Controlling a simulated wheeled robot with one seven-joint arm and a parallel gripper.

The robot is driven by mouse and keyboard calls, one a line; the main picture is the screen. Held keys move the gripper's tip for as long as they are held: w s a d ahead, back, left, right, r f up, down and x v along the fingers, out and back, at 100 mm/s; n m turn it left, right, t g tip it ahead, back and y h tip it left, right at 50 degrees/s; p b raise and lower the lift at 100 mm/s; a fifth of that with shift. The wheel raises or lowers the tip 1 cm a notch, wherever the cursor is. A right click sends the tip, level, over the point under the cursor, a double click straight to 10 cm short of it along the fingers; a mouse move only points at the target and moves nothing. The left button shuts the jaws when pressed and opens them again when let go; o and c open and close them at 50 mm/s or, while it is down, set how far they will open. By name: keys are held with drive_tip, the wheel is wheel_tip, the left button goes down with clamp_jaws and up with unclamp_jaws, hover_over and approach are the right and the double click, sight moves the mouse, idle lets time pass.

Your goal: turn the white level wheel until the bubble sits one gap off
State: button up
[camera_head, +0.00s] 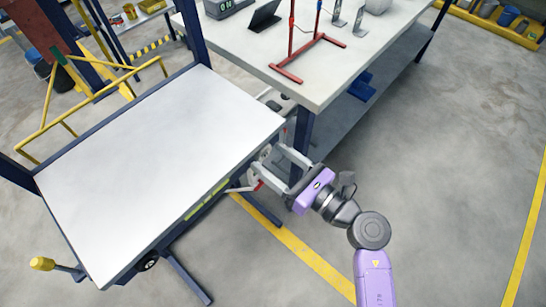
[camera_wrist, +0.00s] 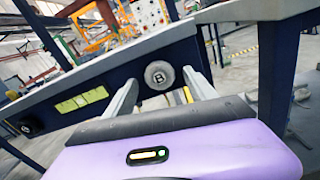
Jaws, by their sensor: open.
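The white level wheel (camera_wrist: 159,75), a pale grey-white disc marked "B", sits on the dark front edge of the tilt-looking white table (camera_head: 160,150), near its right end. My gripper (camera_head: 268,160) is at that right corner. Its open fingers lie on either side of the wheel in the wrist view (camera_wrist: 162,85); whether they touch it I cannot tell. The yellow-green level vial (camera_wrist: 82,100) is on the same edge, left of the wheel, and shows in the head view (camera_head: 206,200). The bubble is too small to make out.
A black wheel (camera_wrist: 29,127) is at the edge's left end. A yellow-knobbed handle (camera_head: 42,264) sticks out at lower left. A workbench (camera_head: 300,75) with a red stand (camera_head: 310,57) is close behind my gripper. Bare floor (camera_head: 450,190) lies to the right.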

drive_tip(key=shift+w+a, duration=0.1)
drive_tip(key=shift+a, duration=0.05)
drive_tip(key=shift+c, duration=0.5)
drive_tip(key=c, duration=1.3)
drive_tip(key=shift+p, duration=0.3)
